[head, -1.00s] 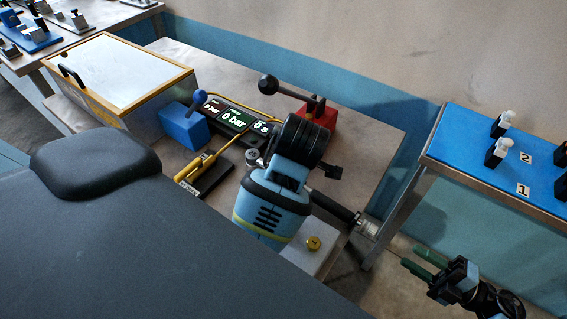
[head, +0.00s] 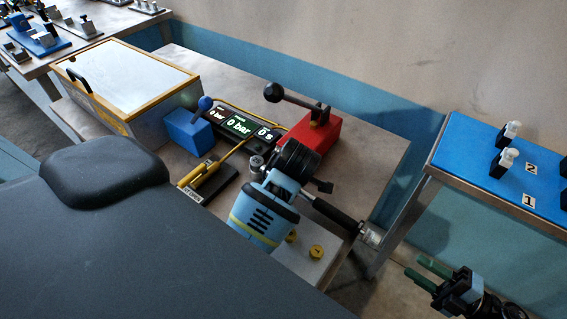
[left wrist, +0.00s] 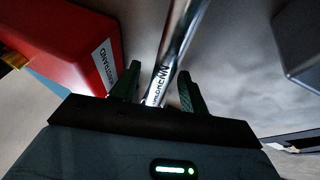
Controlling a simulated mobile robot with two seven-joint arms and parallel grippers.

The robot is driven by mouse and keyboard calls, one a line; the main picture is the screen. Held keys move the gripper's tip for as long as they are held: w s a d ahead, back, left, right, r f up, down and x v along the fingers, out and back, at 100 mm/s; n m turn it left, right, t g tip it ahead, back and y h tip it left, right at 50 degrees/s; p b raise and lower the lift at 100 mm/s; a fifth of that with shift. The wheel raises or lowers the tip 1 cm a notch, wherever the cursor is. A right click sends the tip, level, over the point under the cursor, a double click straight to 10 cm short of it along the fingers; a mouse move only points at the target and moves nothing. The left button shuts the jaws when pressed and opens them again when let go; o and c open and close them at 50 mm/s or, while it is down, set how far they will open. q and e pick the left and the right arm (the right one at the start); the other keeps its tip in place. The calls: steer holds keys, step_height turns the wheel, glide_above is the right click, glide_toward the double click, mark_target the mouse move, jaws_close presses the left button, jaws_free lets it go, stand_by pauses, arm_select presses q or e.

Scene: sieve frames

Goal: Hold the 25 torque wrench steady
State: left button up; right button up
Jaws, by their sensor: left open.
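The torque wrench (head: 336,213) lies on the table, with a black handle and silver end reaching to the lower right. Its middle is hidden under my left arm in the head view. In the left wrist view its silver shaft (left wrist: 180,50), printed with Nm lettering, runs between the two green fingers of my left gripper (left wrist: 158,88). Those fingers stand apart, with a gap to the shaft. The left fingers are hidden in the head view. My right gripper (head: 428,273) is open and empty at the lower right, off the table.
A red block (head: 318,133) with a black lever stands behind the wrench and shows close by in the left wrist view (left wrist: 75,45). A blue block (head: 187,131), a bar display (head: 238,125) and a lidded box (head: 130,80) stand left. A blue-topped table (head: 480,160) is at right.

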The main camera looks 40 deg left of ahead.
arm_select(q)
jaws_close()
stand_by(0.6)
stand_by(0.4)
stand_by(1.0)
